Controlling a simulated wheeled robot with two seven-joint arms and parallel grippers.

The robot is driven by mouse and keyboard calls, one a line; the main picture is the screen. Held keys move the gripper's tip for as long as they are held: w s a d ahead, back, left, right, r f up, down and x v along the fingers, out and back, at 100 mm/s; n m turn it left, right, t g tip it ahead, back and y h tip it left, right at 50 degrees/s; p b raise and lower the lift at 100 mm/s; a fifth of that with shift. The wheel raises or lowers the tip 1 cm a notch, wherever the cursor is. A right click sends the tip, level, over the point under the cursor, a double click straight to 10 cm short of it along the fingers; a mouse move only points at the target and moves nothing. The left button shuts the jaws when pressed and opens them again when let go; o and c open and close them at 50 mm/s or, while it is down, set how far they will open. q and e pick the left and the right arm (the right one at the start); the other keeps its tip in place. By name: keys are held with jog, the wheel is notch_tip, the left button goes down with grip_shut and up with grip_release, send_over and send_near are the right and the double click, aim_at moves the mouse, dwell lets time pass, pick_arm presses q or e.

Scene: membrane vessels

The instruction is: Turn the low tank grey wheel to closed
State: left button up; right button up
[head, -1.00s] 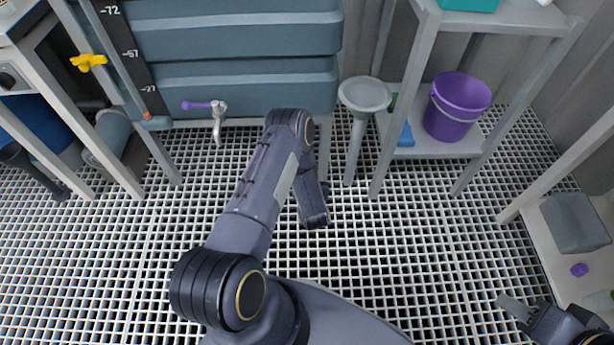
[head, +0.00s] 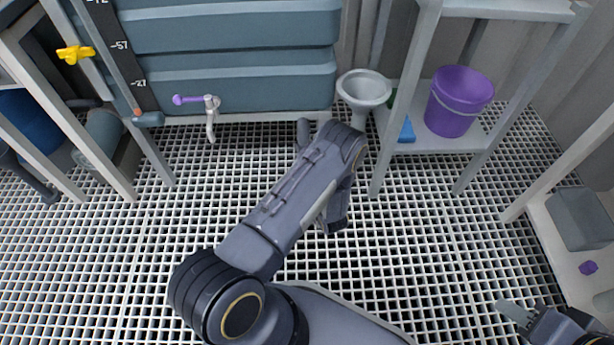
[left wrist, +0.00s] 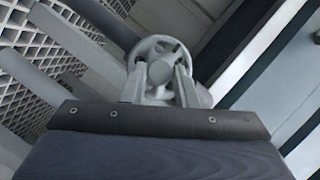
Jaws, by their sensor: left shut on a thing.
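The grey wheel (left wrist: 160,62) is a round spoked rim with a hub, in the upper middle of the left wrist view. My left gripper (left wrist: 160,82) is shut on it, with one finger on each side of the hub. In the head view my left arm covers the area below the tank, and I cannot make out the wheel or the left fingertips there. The blue-grey tank (head: 235,85) stands at the back. My right gripper (head: 517,314) is at the lower right, away from the tank; its finger gap does not show clearly.
A purple-handled tap (head: 207,101) and a yellow valve handle (head: 75,54) are at the left. A grey funnel (head: 364,88) stands by the shelf with a purple bucket (head: 459,102). A grey box (head: 582,218) is at the right. Much of the grating floor is clear.

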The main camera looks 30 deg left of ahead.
dwell(0.3)
pick_arm(q)
jog(key=o, duration=1)
jog(key=p+v, duration=0.2)
jog(key=v, duration=0.5)
jog(key=shift+s+d, duration=0.25)
jog(key=shift+d, duration=0.1)
